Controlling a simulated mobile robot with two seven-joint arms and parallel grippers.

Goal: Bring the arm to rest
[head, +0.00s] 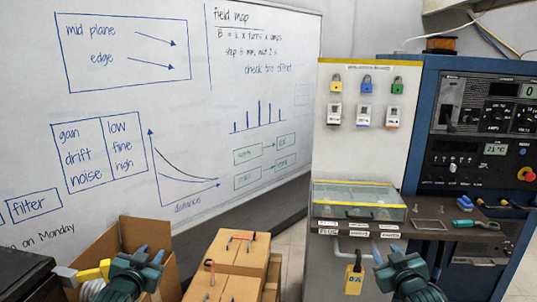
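My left gripper (150,254) is low at the left, in front of an open cardboard box. My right gripper (386,250) is low at the right, in front of the lower part of the lock panel, near a hanging yellow padlock (354,279). I see nothing clearly held in either gripper. The gaps between the fingertips are too small and dark to tell whether they are open or shut. The lower parts of both arms are cut off by the bottom edge.
Cardboard boxes (228,258) stand between the grippers. A yellow object (92,273) lies just left of my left gripper. A narrow shelf (430,231) carries a clear-lidded case (357,201) and tools. A blue instrument rack (424,130) stands right; a whiteboard (120,120) fills the left.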

